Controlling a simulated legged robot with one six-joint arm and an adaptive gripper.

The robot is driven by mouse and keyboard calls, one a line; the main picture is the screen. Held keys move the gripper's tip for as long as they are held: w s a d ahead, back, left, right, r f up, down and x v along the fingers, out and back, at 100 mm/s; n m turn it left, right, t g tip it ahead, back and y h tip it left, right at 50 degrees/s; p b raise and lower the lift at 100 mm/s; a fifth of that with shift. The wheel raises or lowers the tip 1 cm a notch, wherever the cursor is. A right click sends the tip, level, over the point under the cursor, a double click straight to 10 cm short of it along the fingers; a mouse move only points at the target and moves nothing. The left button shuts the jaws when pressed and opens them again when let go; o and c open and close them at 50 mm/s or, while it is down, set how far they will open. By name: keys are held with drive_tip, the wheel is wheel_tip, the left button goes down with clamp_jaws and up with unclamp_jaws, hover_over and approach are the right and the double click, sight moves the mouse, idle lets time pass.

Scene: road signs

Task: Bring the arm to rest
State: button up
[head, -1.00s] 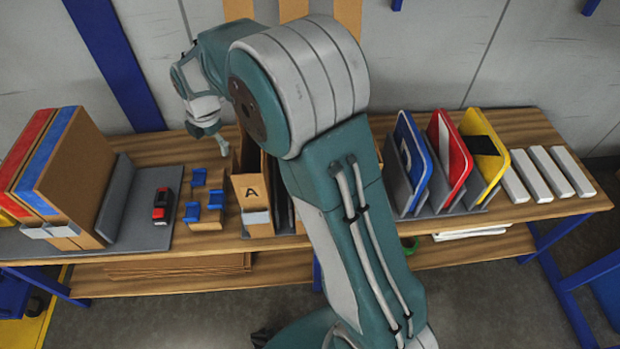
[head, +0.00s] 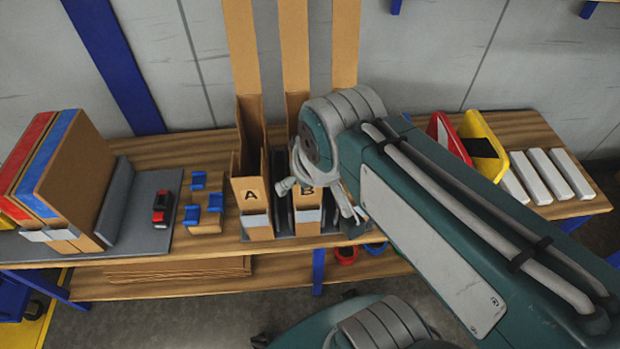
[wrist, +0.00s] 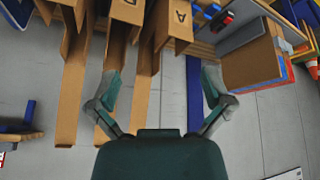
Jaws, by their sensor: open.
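My gripper (head: 318,200) is in front of the cardboard slots at the middle of the bench in the head view, partly hidden by my own arm. In the wrist view my gripper (wrist: 162,98) has its two fingers spread wide with nothing between them. My arm is folded back over the right half of the bench and hides part of it.
Cardboard slots marked A (head: 251,195) and B (head: 306,195) stand upright mid-bench. Red and yellow signs (head: 484,147) and white blocks (head: 548,174) are at the right. Cardboard sheets (head: 75,170), a red-black tool (head: 162,206) and blue clips (head: 205,203) are at the left.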

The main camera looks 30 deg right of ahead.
drive_tip(key=shift+s+d+f+m, duration=0.1)
drive_tip(key=shift+s+f+m, duration=0.05)
drive_tip(key=shift+s+m, duration=0.3)
drive_tip(key=shift+s+d+f+m, duration=0.1)
drive_tip(key=shift+s+m, duration=0.25)
drive_tip(key=shift+s, duration=0.1)
idle(0.7)
